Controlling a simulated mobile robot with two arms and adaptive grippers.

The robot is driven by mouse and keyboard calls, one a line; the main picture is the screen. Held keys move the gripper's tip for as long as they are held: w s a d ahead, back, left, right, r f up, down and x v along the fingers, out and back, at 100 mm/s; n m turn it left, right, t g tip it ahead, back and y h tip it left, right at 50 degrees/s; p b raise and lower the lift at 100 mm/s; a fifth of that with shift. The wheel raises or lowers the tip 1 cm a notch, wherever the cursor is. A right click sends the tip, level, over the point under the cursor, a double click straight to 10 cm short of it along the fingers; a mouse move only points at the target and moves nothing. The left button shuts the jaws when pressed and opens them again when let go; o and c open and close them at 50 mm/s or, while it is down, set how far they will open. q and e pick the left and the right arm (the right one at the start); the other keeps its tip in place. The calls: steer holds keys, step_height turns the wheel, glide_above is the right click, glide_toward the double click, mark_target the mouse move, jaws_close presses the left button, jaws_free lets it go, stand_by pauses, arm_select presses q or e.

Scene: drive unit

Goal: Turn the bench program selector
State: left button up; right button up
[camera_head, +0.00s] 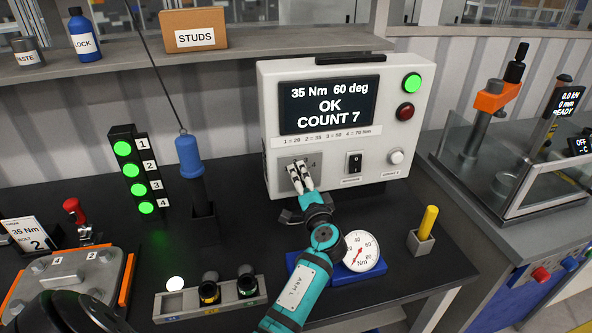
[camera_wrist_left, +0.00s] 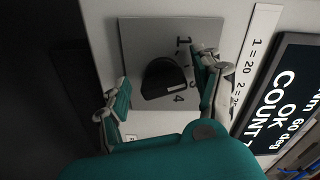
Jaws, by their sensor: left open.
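The controller box (camera_head: 348,85) stands on the bench, its screen (camera_head: 329,105) reading "35 Nm 60 deg OK COUNT 7". Its grey selector plate (camera_head: 316,155) is at lower left of the front, with the knob hidden behind my left gripper (camera_head: 299,174) in the head view. In the left wrist view, the black selector knob (camera_wrist_left: 160,76) sits on the plate (camera_wrist_left: 145,32). A white line on it points toward the 3 and 4 marks. The open fingers of my left gripper (camera_wrist_left: 160,88) stand either side of the knob, with visible gaps. My right gripper does not show.
A black switch (camera_head: 354,162) and white button (camera_head: 396,157) are right of the selector. A blue hanging tool (camera_head: 189,155) and green light stack (camera_head: 124,150) stand left. A dial gauge (camera_head: 361,251), socket tray (camera_head: 180,302) and yellow-handled tool (camera_head: 428,220) occupy the bench front.

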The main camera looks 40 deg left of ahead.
arm_select(q)
steer(key=shift+w+r, duration=0.1)
steer(key=shift+w, duration=0.05)
steer(key=shift+r, duration=0.1)
steer(key=shift+c, duration=1.4)
steer(key=c, duration=0.9)
